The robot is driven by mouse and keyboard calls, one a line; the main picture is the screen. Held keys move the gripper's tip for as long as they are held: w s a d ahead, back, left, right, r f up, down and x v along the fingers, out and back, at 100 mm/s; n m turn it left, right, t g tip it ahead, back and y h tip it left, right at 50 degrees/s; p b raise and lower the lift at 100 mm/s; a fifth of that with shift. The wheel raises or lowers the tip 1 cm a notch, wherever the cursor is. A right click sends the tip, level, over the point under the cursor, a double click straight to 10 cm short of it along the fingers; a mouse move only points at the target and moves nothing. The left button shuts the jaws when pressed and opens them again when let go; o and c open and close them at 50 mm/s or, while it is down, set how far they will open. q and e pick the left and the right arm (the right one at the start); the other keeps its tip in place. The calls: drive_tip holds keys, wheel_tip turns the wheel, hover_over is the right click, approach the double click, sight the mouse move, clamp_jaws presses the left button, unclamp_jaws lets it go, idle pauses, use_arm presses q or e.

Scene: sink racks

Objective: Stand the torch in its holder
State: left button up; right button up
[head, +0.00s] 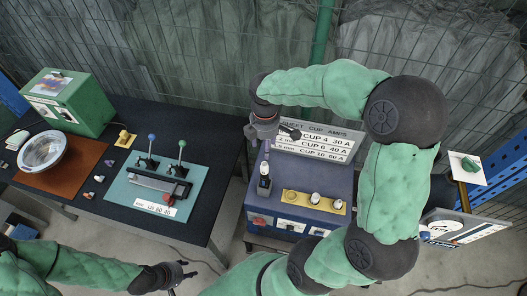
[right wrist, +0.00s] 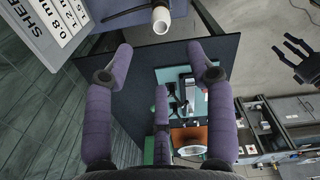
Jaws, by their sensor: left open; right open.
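A dark piece with a white cylindrical end, apparently the torch (head: 264,184), is at the left edge of the blue cabinet top. In the right wrist view its white end (right wrist: 161,19) shows beyond the fingertips, with a dark rod running left from it. My right gripper (head: 272,138) is above and behind it, in front of the sign. Its purple fingers (right wrist: 163,62) are spread and empty, apart from the torch. My left gripper (head: 183,274) is open and empty at the bottom, low in front of the dark table. I cannot clearly make out the holder.
A sign (head: 318,140) stands at the back of the blue cabinet (head: 300,235). A yellow tray (head: 298,199) with small white cups lies on it. The dark table (head: 215,130) carries a teal mat (head: 120,200) with levers, a green box (head: 85,105) and a metal bowl (head: 43,150).

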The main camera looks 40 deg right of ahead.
drive_tip(key=w+a+f+m+y, duration=0.2)
drive_tip(key=a+f+m, duration=0.1)
drive_tip(key=a+f, duration=0.6)
drive_tip(key=s+a+f+m+y, duration=0.1)
drive_tip(key=s+a+f+m, duration=0.4)
drive_tip(key=f, duration=0.5)
drive_tip(key=s+a+f+m+y, duration=0.1)
drive_tip(key=s+a+f+m, duration=0.5)
drive_tip(key=a+f, duration=0.2)
wheel_tip(320, 180, down, 3)
drive_tip(key=shift+s+a+r+m, duration=0.15)
drive_tip(key=shift+s+a+m, duration=0.05)
drive_tip(key=shift+s+m, duration=0.1)
wheel_tip(320, 180, down, 22)
drive_tip(key=b, duration=2.2)
